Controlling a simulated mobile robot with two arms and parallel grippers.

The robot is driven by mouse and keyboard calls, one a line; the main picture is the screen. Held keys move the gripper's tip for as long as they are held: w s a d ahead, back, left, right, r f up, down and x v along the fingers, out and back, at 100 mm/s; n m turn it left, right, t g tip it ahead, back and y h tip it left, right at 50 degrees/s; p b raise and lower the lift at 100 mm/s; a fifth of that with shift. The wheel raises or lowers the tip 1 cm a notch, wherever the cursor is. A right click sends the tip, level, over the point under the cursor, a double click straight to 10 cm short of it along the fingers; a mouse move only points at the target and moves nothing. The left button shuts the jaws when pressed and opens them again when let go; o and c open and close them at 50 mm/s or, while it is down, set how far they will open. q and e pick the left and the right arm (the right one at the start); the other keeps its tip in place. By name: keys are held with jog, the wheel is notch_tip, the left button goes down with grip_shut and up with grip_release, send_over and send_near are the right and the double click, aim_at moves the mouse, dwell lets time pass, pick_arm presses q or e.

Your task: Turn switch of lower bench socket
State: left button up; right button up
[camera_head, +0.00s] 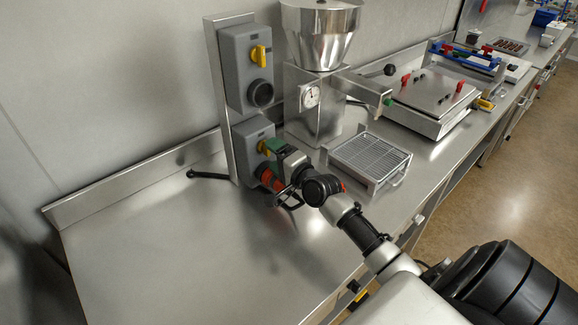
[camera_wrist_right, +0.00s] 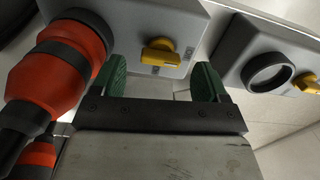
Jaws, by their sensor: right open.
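The lower bench socket (camera_head: 247,134) is a grey box low on a metal upright, with a yellow switch (camera_head: 263,147) and a red plug (camera_head: 267,177) in it. In the right wrist view, its yellow switch (camera_wrist_right: 160,53) lies ahead of my right gripper (camera_wrist_right: 160,80), between the lines of the two green fingers. The fingers are apart with nothing between them, and I see no contact with the switch. The red plug (camera_wrist_right: 62,65) is close beside one finger. In the head view my right gripper (camera_head: 274,148) partly covers the lower box. My left gripper is not in view.
The upper socket (camera_head: 238,88) has its own yellow switch (camera_head: 259,55) and an empty black outlet. A metal hopper machine (camera_head: 315,100) and a wire-rack tray (camera_head: 370,158) stand to the right. The bench (camera_head: 170,250) is clear at the front left.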

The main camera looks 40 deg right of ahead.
jog(key=s+b, duration=0.1)
jog(key=s, duration=0.7)
jog(key=shift+d, duration=0.3)
